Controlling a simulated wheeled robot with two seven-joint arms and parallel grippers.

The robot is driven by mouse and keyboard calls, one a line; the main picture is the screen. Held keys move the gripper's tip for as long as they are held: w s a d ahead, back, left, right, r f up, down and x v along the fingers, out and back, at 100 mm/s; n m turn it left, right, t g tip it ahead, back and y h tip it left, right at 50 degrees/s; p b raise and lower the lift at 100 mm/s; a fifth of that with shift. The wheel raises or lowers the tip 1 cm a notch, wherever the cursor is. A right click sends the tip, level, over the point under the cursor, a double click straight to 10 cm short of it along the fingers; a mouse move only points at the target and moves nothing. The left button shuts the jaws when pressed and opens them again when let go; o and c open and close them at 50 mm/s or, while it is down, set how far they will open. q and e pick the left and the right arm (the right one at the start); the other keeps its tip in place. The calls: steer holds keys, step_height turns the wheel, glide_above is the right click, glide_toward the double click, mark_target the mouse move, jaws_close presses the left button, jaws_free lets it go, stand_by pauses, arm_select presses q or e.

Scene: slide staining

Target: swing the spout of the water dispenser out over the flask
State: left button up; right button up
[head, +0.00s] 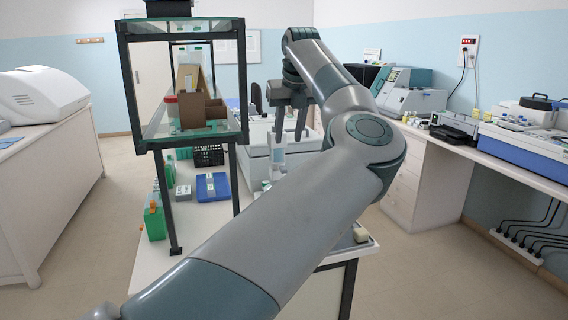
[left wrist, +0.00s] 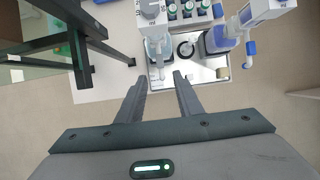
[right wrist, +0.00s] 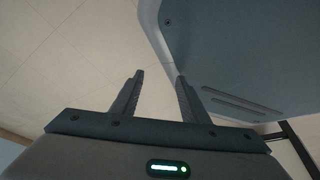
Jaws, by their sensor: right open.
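My left gripper (head: 290,136) points down over the far end of the white bench in the head view. Its two fingers are apart with nothing between them in the left wrist view (left wrist: 158,82). Beyond the fingertips stands a grey-topped clear vessel (left wrist: 158,46), beside a dark round ring (left wrist: 187,48). To their right is a blue-and-white bottle-like unit (left wrist: 218,40) with a white-and-blue head (left wrist: 262,12). I cannot tell for sure which parts are the dispenser, its spout and the flask. My right gripper (right wrist: 157,82) is open and empty, away from the bench.
The vessels stand on a shiny tray (left wrist: 205,74). Several green-capped vials (left wrist: 188,10) sit behind them. A dark-framed glass shelf (head: 180,140) rises left of my left arm. A blue box (head: 213,188) lies on the bench. Open floor (right wrist: 60,50) shows below my right gripper.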

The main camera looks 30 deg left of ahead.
mark_target(284, 168)
arm_select(q)
steer(key=p+x, duration=0.2)
steer(key=x, duration=0.7)
steer(key=shift+w+a+f+p, duration=0.1)
steer(key=shift+f+p, duration=0.1)
steer(key=shift+p, duration=0.15)
steer(key=shift+p+x, duration=0.3)
steer(key=shift+x, duration=0.65)
steer(key=shift+w+a+f, duration=0.1)
steer(key=shift+w+f, duration=0.05)
steer(key=shift+f, duration=0.3)
arm_select(e)
steer(key=s+d+g, duration=0.2)
steer(key=s+d, duration=0.2)
steer(key=s, duration=0.6)
steer(key=shift+r+g+h, duration=0.2)
steer(key=shift+g+h, duration=0.2)
steer(key=shift+s+d, duration=0.1)
arm_select(q)
jaws_close()
